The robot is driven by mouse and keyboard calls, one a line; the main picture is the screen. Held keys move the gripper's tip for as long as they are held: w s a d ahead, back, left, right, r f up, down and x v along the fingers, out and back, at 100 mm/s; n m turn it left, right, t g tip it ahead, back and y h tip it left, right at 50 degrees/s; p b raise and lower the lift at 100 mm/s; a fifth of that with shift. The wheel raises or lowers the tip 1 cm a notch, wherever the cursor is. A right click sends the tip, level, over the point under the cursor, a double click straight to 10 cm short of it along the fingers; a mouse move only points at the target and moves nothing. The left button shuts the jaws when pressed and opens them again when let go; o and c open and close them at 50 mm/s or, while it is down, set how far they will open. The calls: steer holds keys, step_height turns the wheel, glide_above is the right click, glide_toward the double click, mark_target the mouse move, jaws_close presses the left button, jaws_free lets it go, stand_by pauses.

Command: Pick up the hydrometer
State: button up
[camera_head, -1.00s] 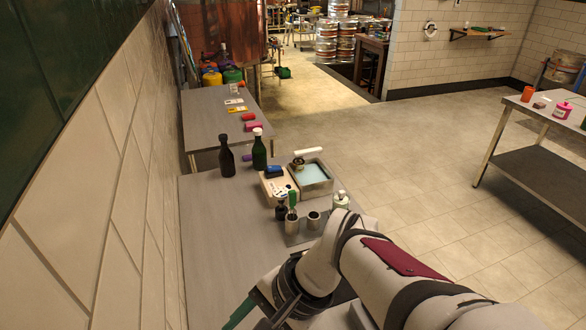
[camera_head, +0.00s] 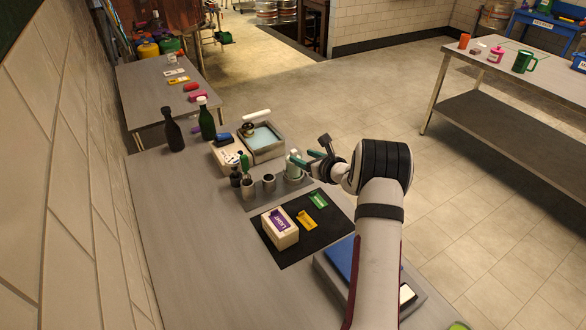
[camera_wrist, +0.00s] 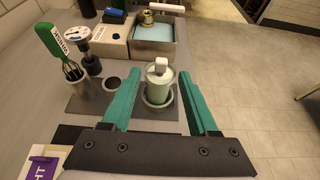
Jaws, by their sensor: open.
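I cannot tell for sure which object is the hydrometer. A pale green, white-topped bottle-like piece (camera_wrist: 158,88) stands upright in a round metal holder; the head view also shows it (camera_head: 293,165). My gripper (camera_wrist: 158,76) is open, its two teal fingers on either side of that piece with gaps and nothing held. In the wrist view, a green-handled, labelled tool with wire loops (camera_wrist: 53,42) stands at the left. A dark piece with a round white dial-like top (camera_wrist: 77,35) stands beside it. An empty round cup (camera_wrist: 112,84) sits between them and the pale piece.
Behind stand a cream box (camera_head: 225,150) and a metal tray with a pale blue inside (camera_head: 277,150). Two dark bottles (camera_head: 173,130) stand farther back. Nearer lie a black mat (camera_head: 283,253) and a cream box with a purple label (camera_head: 280,230). The table's left side is clear.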

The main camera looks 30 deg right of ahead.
mark_target(295, 152)
steer(key=x, duration=0.4)
steer(key=shift+w+d+f, duration=0.1)
steer(key=shift+w+f, duration=0.1)
steer(key=shift+w, duration=0.15)
jaws_close()
stand_by(0.9)
